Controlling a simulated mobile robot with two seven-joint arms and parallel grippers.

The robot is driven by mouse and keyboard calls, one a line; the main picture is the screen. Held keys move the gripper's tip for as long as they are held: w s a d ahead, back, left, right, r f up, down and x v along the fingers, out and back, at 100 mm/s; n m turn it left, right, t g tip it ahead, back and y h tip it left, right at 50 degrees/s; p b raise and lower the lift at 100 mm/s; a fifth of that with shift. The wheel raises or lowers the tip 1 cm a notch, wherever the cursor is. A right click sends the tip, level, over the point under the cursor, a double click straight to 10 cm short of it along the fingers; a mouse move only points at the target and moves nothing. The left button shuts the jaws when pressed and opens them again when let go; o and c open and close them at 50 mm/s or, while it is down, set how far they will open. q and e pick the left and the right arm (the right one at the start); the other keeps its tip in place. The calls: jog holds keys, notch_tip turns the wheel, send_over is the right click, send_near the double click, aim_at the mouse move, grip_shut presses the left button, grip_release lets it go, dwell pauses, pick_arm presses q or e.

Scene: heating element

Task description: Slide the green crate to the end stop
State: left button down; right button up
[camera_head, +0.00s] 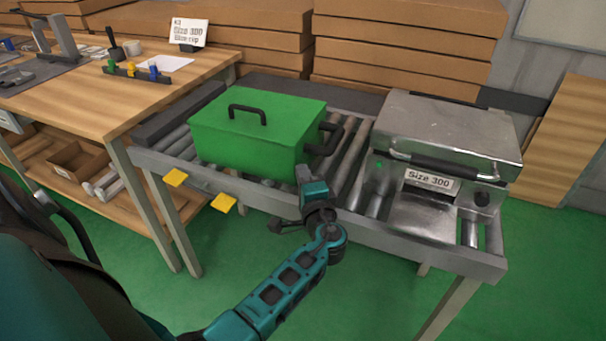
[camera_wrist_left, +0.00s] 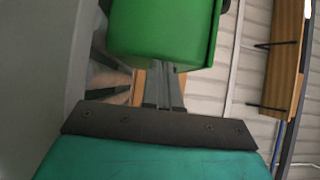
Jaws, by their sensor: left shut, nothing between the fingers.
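The green crate (camera_head: 245,138) sits upright on the roller conveyor (camera_head: 350,213), with a black handle on its lid and another on its right end. A dark bar (camera_head: 180,112), which looks like the end stop, crosses the conveyor's left end. Bare rollers show between bar and crate. My left gripper (camera_head: 303,174) is shut and empty by the crate's near right corner. In the left wrist view the closed fingers (camera_wrist_left: 163,72) reach the lower edge of the green crate (camera_wrist_left: 160,32); whether they touch it I cannot tell. My right gripper is out of view.
A metal heating unit (camera_head: 445,130) labelled "Size 300" stands on the conveyor's right part. A wooden workbench (camera_head: 90,105) stands at the left. Stacked brown boxes (camera_head: 400,45) stand behind.

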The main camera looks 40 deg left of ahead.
aim_at(243, 153)
pick_arm(q)
jog(key=a+b, duration=0.1)
jog(key=a, duration=0.5)
jog(key=s+a+b, duration=0.1)
jog(key=a, duration=0.5)
jog(key=a+b, duration=0.1)
jog(key=a, duration=0.5)
jog(key=shift+s, duration=0.4)
jog(key=shift+d, duration=0.1)
